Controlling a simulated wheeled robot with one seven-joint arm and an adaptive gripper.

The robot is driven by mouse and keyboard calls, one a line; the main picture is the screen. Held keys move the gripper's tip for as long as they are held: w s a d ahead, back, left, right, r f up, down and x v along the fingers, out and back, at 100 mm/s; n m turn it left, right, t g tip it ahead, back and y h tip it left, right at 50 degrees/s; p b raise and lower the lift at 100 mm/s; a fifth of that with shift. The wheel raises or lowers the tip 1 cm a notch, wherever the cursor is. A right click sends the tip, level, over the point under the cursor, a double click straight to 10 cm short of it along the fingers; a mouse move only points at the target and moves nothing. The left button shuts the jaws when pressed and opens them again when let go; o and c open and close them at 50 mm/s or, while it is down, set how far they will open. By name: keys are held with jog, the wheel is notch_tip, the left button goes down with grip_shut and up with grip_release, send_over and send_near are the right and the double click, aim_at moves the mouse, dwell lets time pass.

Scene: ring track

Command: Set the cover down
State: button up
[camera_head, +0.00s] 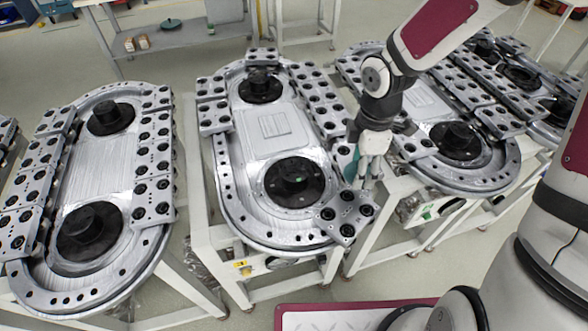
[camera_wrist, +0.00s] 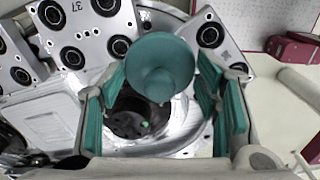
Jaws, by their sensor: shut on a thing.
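The cover is a teal round piece with a rounded knob. In the wrist view the cover (camera_wrist: 160,62) shows between the two teal-padded fingers of my gripper (camera_wrist: 162,100). My gripper is shut on it, though the exact contact is hard to make out. In the head view my gripper (camera_head: 369,180) hangs over the front right of the middle ring track (camera_head: 237,208), and a teal part of the cover (camera_head: 352,165) shows at its left. The cover is apart from the black round hub (camera_head: 293,182) of that track, which lies to the left.
A tilted plate with black rings (camera_head: 346,216) sits at the track's front right corner, close below my gripper. Other ring tracks stand to the left (camera_head: 92,190) and right (camera_head: 485,178). A shelf (camera_head: 185,36) at the back holds a green disc (camera_head: 172,23) and small boxes.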

jog(key=shift+s+a+n, duration=0.15)
jog(key=shift+s+n, duration=0.3)
jog(key=shift+n, duration=0.05)
jog(key=shift+a, duration=0.2)
send_over(295, 169)
jog(key=shift+s+f, duration=0.1)
jog(key=shift+f, duration=0.65)
jog(key=shift+f+p, duration=0.65)
jog(key=shift+f, duration=1.1)
jog(key=shift+f, duration=0.1)
jog(key=o, duration=1.1)
notch_tip(295, 169, up, 12)
jog(key=shift+r+b, duration=0.15)
jog(key=shift+b, duration=0.65)
